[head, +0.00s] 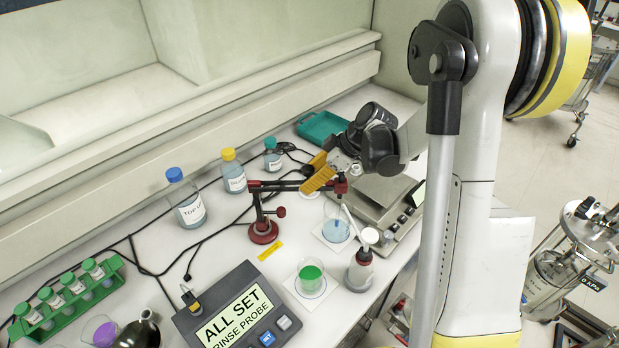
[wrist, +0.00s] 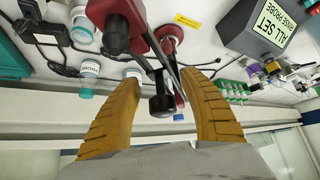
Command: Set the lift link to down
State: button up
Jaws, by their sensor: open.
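The lift link (head: 290,187) is a dark arm with red joints, running roughly level from the post of a red-based stand (head: 264,230) to a red block (head: 340,186). In the wrist view the red block (wrist: 117,22) is close at the top, with the red base (wrist: 170,37) behind. My gripper (head: 316,184) has orange fingers, beside the link near its red-block end. In the wrist view my gripper (wrist: 162,82) is open, with a black knob (wrist: 162,98) showing between the fingers. Whether they touch it, I cannot tell.
A meter reading "ALL SET RINSE PROBE" (head: 238,312) is in front. Capped bottles (head: 185,200) and cables lie behind; a green tube rack (head: 68,294) is left.

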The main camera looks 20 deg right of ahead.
jog(key=v, duration=1.2)
jog(key=shift+r, duration=0.1)
jog(key=c, duration=0.3)
jog(key=r+n, duration=0.1)
jog(key=r, duration=0.1)
jog(key=s+r+n+t+y, duration=0.1)
jog(key=r, duration=0.1)
jog(key=r+n, duration=0.1)
jog(key=r, duration=0.2)
jog(key=shift+s+a+r+y+p, duration=0.15)
jog(key=shift+s+y+p, duration=0.1)
jog(key=shift+y+p, duration=0.15)
grip_shut()
send_over(309, 167)
jog(key=s, duration=0.2)
jog(key=f, duration=0.4)
jog(key=f+b, duration=0.1)
jog(key=f, duration=0.1)
jog(key=shift+w+f, duration=0.15)
jog(key=shift+w, duration=0.1)
jog(key=f, duration=0.1)
jog(key=w+f, duration=0.1)
jog(key=f, duration=0.1)
jog(key=shift+f, duration=0.2)
jog(key=shift+w+f, duration=0.15)
jog(key=shift+f, duration=0.3)
